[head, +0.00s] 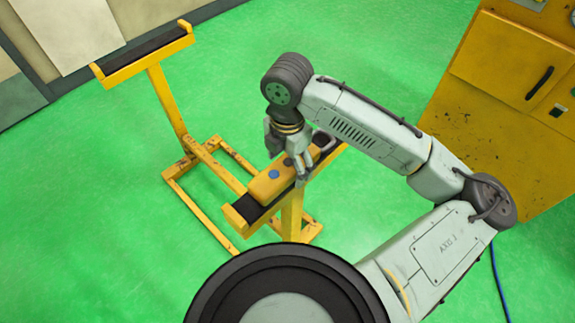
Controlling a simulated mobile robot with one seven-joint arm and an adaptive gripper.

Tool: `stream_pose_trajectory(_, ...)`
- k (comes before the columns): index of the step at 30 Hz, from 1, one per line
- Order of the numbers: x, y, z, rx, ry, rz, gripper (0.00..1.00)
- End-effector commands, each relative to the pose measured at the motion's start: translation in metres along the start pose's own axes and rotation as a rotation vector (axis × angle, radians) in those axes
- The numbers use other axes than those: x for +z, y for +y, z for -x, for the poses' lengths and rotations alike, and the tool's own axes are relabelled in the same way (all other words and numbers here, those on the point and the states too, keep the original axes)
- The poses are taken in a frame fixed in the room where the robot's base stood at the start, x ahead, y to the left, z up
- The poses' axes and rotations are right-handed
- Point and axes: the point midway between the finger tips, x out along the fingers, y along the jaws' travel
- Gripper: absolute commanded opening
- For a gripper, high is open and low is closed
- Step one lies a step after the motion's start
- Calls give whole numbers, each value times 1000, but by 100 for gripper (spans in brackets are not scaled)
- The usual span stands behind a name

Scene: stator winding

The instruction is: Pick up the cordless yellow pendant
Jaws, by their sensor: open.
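The cordless yellow pendant (266,187) lies on the black padded top of the near arm of a yellow stand (233,219). It is a long yellow block with a blue button and a dark button on its upper face. My gripper (286,168) is at the pendant, pointing down, with its fingers apart. One finger shows on the near side of the pendant, and the other is partly hidden. The pendant rests on the pad, and I cannot tell whether the fingers touch it. Part of its far end is behind the gripper.
The stand's other padded arm (146,55) rises at the upper left and is empty. A yellow cabinet (503,110) with a dark handle stands at the right. A blue cable (499,285) lies on the green floor at lower right. The floor around the stand is clear.

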Motion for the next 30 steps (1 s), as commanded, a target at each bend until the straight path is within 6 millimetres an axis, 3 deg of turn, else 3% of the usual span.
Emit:
stream_pose_trajectory(4,0,0,0,0,0,0,73)
stream_pose_trajectory(30,0,0,0,-1,0,0,15)
